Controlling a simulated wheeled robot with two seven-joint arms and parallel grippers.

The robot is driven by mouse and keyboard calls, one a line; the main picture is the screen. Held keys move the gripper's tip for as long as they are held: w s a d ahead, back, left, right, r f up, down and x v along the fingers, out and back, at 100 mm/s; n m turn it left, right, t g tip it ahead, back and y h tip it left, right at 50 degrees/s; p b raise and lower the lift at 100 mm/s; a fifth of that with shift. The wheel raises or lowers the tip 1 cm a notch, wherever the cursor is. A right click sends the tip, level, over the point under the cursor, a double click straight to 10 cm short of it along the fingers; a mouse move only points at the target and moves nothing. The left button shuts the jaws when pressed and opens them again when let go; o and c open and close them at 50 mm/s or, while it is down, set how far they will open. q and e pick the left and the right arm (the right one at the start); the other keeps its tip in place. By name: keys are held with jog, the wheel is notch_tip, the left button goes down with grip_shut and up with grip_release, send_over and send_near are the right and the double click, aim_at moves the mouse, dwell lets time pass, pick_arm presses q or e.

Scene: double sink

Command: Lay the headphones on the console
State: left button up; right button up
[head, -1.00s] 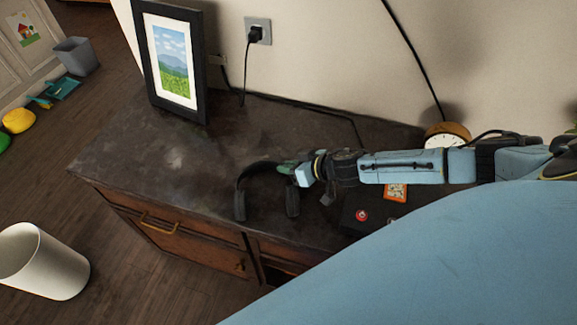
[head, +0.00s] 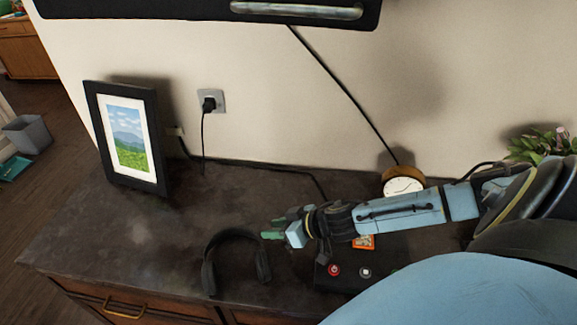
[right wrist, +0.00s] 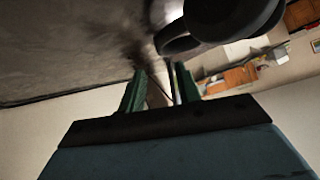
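The black headphones (head: 233,235) are on the dark console (head: 110,235) near its front edge, with the band toward the wall and the ear cups toward the front. I cannot tell whether they lie fully flat. My right gripper (head: 269,229) is just right of the band, with its green fingers apart and nothing seen between them. In the right wrist view, the open fingers (right wrist: 160,90) show with a dark rounded part of the headphones (right wrist: 225,18) beyond them. My left gripper is not in view.
A framed picture (head: 127,140) stands at the console's back left. A small clock (head: 403,184), an orange card (head: 362,242) and a dark box with a red button (head: 334,270) are near my right arm. A plant (head: 545,145) is at far right. The console's left part is clear.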

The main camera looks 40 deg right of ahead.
jog(key=shift+v, duration=2.35)
